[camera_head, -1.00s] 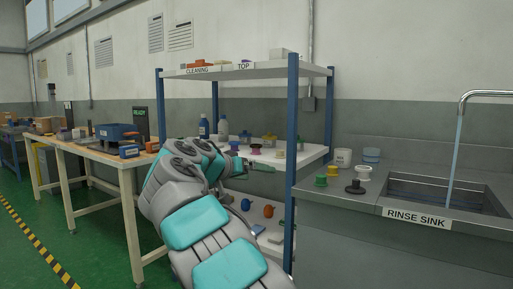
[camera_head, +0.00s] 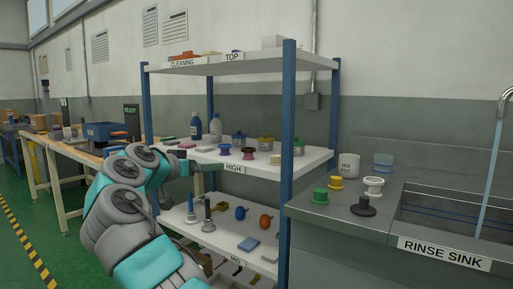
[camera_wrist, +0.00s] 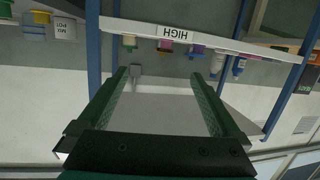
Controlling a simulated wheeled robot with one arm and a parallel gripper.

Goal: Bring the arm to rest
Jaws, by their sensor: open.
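My arm (camera_head: 125,215) is teal and grey and reaches up from the bottom left in the head view. It is bent, with its end in front of the shelf rack. My gripper (camera_head: 207,168) is small there, by the front edge of the shelf labelled HIGH (camera_head: 262,167). In the wrist view my gripper (camera_wrist: 160,78) has its two dark green fingers wide apart, with nothing between them. The wrist view is upside down, and the HIGH label (camera_wrist: 178,30) shows beyond the fingertips.
The HIGH shelf holds bottles (camera_head: 215,128), lidded jars and spools. The shelf below holds upright pegs (camera_head: 207,215) and coloured knobs (camera_head: 265,222). A blue rack post (camera_head: 288,150) stands right of my arm. The rinse sink counter (camera_head: 335,212) is right, a workbench (camera_head: 60,160) left.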

